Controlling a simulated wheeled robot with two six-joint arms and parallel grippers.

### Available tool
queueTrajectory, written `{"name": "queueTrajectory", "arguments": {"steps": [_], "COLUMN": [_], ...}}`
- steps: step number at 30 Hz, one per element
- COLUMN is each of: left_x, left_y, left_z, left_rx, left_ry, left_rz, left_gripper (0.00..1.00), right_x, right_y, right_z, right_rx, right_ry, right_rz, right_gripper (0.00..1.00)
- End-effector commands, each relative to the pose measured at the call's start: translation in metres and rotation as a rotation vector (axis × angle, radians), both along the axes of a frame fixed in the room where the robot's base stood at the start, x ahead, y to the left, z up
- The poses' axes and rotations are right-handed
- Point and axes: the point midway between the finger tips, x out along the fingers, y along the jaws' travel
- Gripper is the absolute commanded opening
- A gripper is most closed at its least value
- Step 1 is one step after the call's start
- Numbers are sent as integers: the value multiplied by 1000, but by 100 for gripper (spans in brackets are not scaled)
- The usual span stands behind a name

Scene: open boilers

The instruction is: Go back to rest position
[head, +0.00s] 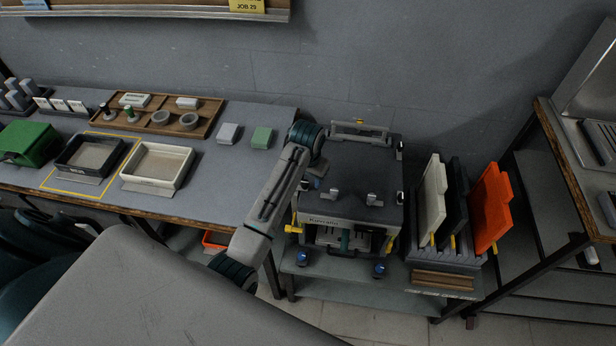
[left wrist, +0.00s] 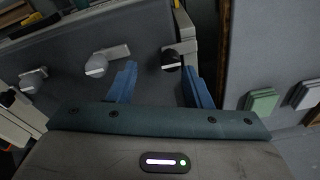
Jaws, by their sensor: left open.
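My left arm rises from the bottom middle of the head view and bends over at the grey boiler box (head: 350,165). Its left gripper (head: 317,183) is mostly hidden behind the forearm there, with a little blue showing above the box top. In the left wrist view the left gripper (left wrist: 160,85) shows two blue fingers spread apart with nothing between them. Latches with round knobs (left wrist: 97,65) stand on the grey lid beyond the fingers; one knob (left wrist: 171,58) is close to the right finger. My right gripper is not in view.
The box stands on a low stand (head: 430,308) beside a rack of white, black and orange panels (head: 490,207). The workbench (head: 215,190) at left holds trays, a wooden organiser (head: 212,120) and small blocks. Another table (head: 560,150) stands at right. A shelf edge (head: 150,12) runs above.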

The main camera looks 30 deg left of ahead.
Motion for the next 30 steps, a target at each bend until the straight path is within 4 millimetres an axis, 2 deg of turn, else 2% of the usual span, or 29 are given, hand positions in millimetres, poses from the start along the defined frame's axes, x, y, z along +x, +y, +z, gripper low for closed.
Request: {"name": "queueTrajectory", "arguments": {"steps": [10,14,17,21,27,30], "left_x": [-2,-20,-53,-117,-206,-235], "left_y": [0,2,6,11,13,13], "left_z": [-1,-8,-16,-22,-9,2], "left_rx": [0,5,13,27,40,43], "left_ry": [0,-6,-23,-57,-106,-126], "left_rz": [0,1,3,1,-9,-16], "left_gripper": [45,45,45,45,45,45], "right_x": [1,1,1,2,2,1], "right_y": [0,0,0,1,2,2], "right_z": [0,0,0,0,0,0], "right_rx": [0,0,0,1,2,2], "right_ry": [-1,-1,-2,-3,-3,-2], "right_rz": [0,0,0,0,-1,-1], "right_gripper": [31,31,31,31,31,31]}}
